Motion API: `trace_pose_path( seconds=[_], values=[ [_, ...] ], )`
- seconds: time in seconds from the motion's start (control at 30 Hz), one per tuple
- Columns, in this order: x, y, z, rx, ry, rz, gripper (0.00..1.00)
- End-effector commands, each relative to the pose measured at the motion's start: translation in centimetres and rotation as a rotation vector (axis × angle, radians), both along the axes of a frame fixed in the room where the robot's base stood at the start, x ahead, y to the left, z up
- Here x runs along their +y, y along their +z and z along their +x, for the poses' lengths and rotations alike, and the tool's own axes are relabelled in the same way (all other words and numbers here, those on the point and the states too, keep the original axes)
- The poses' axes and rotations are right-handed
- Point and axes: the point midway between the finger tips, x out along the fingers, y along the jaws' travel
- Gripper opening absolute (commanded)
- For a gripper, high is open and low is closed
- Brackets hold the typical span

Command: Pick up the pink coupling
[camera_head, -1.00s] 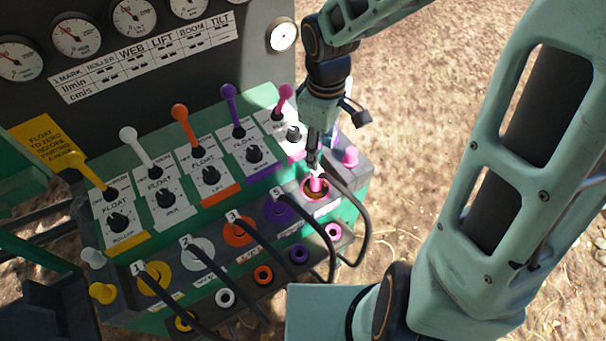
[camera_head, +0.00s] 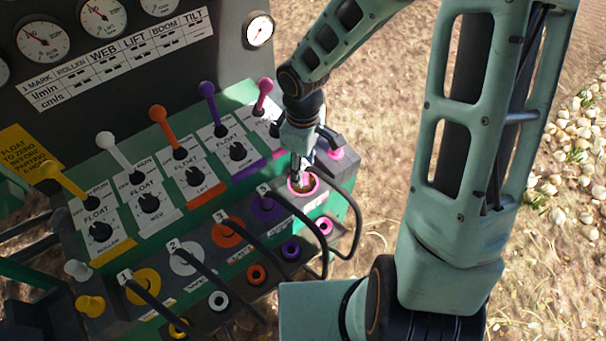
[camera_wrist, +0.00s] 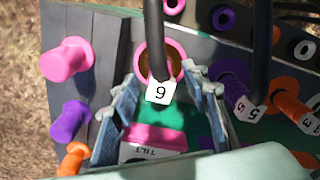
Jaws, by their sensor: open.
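The pink coupling's hose end, with a white tag 6 (camera_wrist: 161,92) and a black hose, stands in front of the pink-rimmed socket (camera_wrist: 143,62) in the wrist view. The coupling's pink body is mostly hidden behind the tag and hose. In the head view the pink-rimmed socket (camera_head: 314,190) is at the right end of the numbered row, and my arm covers the coupling. My gripper (camera_wrist: 162,77) is open, with one finger on each side of the tag; contact cannot be told. In the head view my gripper (camera_head: 297,177) is down at that socket.
Pink (camera_wrist: 65,60), purple (camera_wrist: 72,121) and orange (camera_wrist: 75,158) pegs stand left of my gripper. The purple coupling tagged 5 (camera_wrist: 228,72) and an orange coupling (camera_wrist: 288,106) stand to its right. Black hoses loop close by. Coloured levers (camera_head: 208,90) rise behind the socket row.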

Motion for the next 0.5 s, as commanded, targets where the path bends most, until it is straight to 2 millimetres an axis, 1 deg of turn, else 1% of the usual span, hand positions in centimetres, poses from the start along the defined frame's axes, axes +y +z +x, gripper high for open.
trace_pose_path(
  seconds=[0.03, 0.1, 0.33, 0.5],
  values=[
    [0.04, -0.65, -0.09, 0.002, 0.002, 0.0, 0.42],
    [0.02, -0.98, -0.09, 0.002, 0.0, 0.0, 0.42],
    [0.0, -1.0, -0.05, 0.0, 0.0, 0.0, 0.42],
    [0.0, -0.99, -0.05, 0.0, 0.0, 0.0, 0.23]
  ],
)
